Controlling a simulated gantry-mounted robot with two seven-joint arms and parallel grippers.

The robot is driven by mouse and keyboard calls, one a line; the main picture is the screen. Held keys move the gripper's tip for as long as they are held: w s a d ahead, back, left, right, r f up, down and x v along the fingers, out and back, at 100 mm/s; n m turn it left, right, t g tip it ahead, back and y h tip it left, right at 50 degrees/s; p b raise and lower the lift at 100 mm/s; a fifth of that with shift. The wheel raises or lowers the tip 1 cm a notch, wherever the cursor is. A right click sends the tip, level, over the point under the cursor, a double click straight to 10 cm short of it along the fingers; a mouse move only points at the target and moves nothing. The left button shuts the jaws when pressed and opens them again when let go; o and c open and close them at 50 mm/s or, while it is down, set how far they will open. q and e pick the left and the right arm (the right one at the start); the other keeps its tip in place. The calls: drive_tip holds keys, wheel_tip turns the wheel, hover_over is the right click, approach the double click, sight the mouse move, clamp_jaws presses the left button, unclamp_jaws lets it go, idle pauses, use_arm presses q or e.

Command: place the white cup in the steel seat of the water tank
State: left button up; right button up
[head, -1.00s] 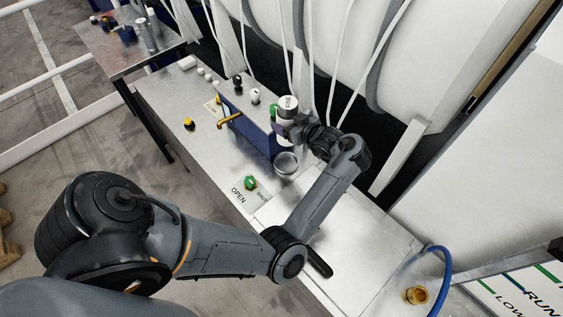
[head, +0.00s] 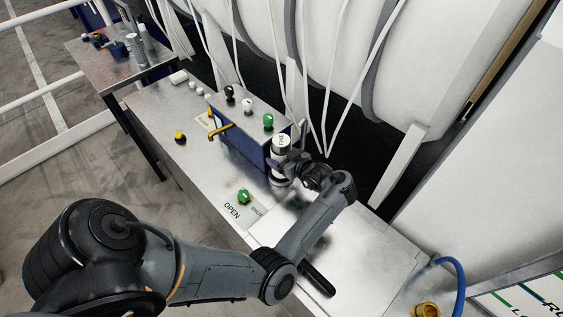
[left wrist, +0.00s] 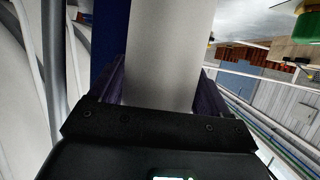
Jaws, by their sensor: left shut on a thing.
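The white cup (head: 281,143), with dark marking on its top, is upright in my left gripper (head: 278,163). The left wrist view shows the white cup (left wrist: 167,50) between the two jaws, which are shut on it. Beside it stands the blue tank (head: 245,143) with a yellow tap (head: 219,131). The round steel seat (head: 280,182) is directly below the cup and partly hidden. I cannot tell whether the cup's lower end touches the seat. My right gripper is not in view.
Black (head: 229,91), white (head: 248,104) and green (head: 268,120) knobs top the tank. A green knob (head: 244,196) sits by the OPEN label, and a yellow-and-black knob (head: 180,136) stands farther left. White tubes hang behind the tank. The right of the bench is mostly flat.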

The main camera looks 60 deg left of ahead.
use_arm(q)
drive_tip(key=shift+f, duration=1.2)
drive_tip(key=shift+f, duration=0.1)
drive_tip(key=shift+f+b, duration=0.3)
drive_tip(key=shift+b, duration=0.15)
drive_tip(key=o, duration=1)
drive_tip(key=shift+r, duration=0.15)
